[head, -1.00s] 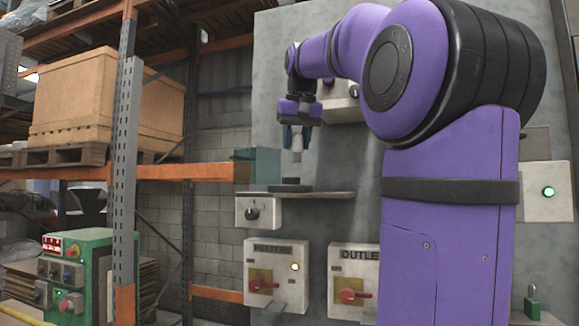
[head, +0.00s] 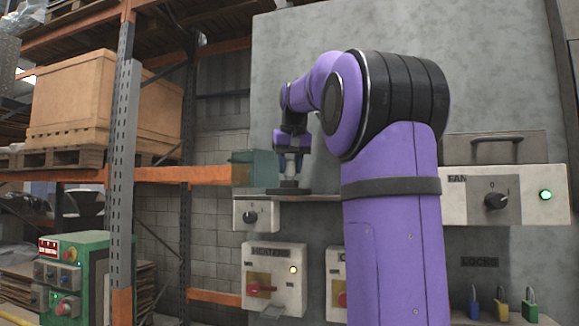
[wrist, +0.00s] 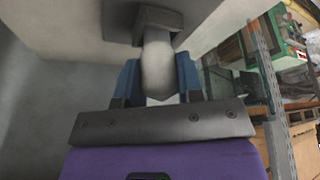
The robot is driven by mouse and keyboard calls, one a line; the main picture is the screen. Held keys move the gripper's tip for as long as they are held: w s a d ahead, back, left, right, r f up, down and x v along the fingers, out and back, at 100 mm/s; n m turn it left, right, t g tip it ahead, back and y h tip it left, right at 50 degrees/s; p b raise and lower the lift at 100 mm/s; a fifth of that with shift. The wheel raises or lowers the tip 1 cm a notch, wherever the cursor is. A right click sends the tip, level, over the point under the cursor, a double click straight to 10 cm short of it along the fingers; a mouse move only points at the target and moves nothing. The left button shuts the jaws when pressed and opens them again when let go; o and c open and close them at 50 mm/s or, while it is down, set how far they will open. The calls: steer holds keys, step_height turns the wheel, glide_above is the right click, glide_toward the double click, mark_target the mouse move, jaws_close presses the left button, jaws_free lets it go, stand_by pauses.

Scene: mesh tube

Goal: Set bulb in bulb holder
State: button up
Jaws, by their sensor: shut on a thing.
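The bulb (wrist: 157,68) is pale and rounded. In the wrist view it sits between the two blue fingers of my gripper (wrist: 157,82), which is shut on it. Its far end meets the dark square bulb holder (wrist: 140,24); I cannot tell how deep it sits in it. In the head view my gripper (head: 290,168) points down over the holder (head: 288,191), a low dark block on the shelf. The bulb is small there (head: 289,182), upright, right at the holder's top.
The grey shelf (head: 318,198) juts from the wall panel. A teal translucent box (head: 252,168) is just left of my gripper. A knob box (head: 254,216) and a heaters switch box (head: 274,279) hang below. Padlocks (head: 501,308) are at lower right.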

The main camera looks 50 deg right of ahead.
steer(key=shift+f, duration=0.1)
steer(key=o, duration=0.9)
steer(key=v, duration=1.2)
steer(key=shift+a, duration=0.1)
steer(key=s+a+f+n+t+y, duration=0.1)
steer(key=s+a+f+n, duration=0.25)
steer(key=a+f, duration=0.95)
steer(key=s+a+f+n+y, duration=0.15)
steer(key=s+a+f, duration=0.35)
steer(key=a+f, duration=0.7)
steer(key=s+a+f, duration=0.1)
steer(key=s+f, duration=0.1)
steer(key=f, duration=0.2)
steer(key=s+a+f+n, duration=0.1)
steer(key=s+f, duration=0.1)
steer(key=f, duration=0.3)
steer(key=s+a+f+n, duration=0.1)
steer(key=s+f, duration=0.1)
steer(key=f, duration=0.3)
steer(key=shift+s+f+t, duration=0.1)
steer(key=shift+f+t, duration=0.05)
steer(key=shift+t, duration=0.15)
